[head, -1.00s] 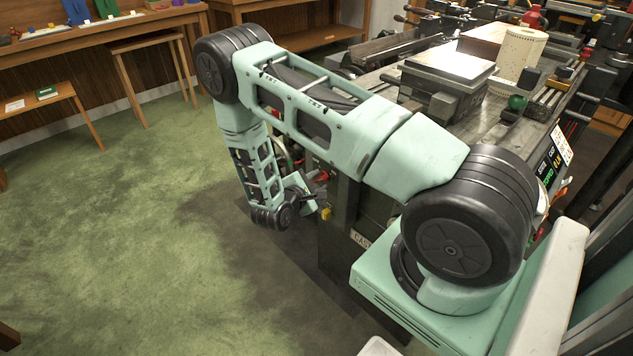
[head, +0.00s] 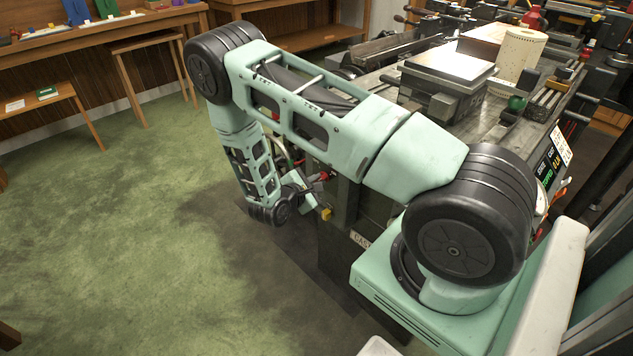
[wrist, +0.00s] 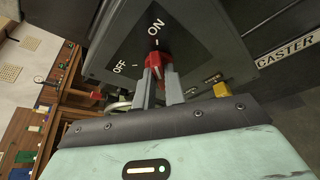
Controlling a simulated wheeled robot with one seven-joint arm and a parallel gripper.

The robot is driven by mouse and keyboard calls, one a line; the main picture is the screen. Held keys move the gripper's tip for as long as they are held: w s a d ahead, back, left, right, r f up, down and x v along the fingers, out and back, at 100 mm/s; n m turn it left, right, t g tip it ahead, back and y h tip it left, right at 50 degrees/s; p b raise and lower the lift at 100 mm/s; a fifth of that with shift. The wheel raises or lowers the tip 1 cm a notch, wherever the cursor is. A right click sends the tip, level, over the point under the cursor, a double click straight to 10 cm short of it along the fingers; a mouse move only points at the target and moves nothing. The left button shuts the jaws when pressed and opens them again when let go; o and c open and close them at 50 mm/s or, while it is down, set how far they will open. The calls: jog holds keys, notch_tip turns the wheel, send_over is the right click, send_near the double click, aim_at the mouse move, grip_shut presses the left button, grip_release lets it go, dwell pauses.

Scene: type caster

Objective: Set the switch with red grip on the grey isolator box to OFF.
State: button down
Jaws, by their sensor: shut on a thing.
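The grey isolator box (wrist: 200,50) fills the upper middle of the wrist view, its dark label plate marked ON at the top and OFF at the left. The switch's red grip (wrist: 157,60) stands out from the plate, its visible end close to the ON mark. My gripper (wrist: 160,76) is shut on the red grip, one grey finger on each side. The fingers hide part of the grip. In the head view my gripper (head: 307,190) is at the side of the dark machine, and the arm hides most of the box.
A yellow part (wrist: 222,89) sits right of the fingers, and another red part (wrist: 96,95) shows at the left. A dark panel lettered CASTER (wrist: 298,47) is at the right. A machine bench with a vise (head: 447,75) stands behind my arm. Green floor (head: 120,240) lies open at the left.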

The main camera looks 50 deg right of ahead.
jog(key=n+g, duration=0.2)
jog(key=w+n+g, duration=0.1)
jog(key=n+g, duration=0.1)
jog(key=n, duration=0.1)
jog(key=n+g, duration=0.2)
jog(key=n, duration=0.1)
jog(key=shift+w+y+p, duration=0.15)
jog(key=shift+y+p, duration=0.15)
jog(key=shift+p, duration=0.1)
jog(key=shift+w+f+n+g+b, duration=0.1)
jog(key=shift+n+g+b, duration=0.5)
jog(key=shift+n, duration=0.9)
jog(key=shift+g, duration=0.3)
jog(key=c, duration=1.5)
grip_release()
jog(key=shift+o, duration=0.2)
jog(key=b+v, duration=0.1)
jog(key=v, duration=1.6)
jog(key=shift+a+f+b, duration=0.15)
jog(key=shift+a+b, duration=0.15)
jog(key=shift+b, duration=0.1)
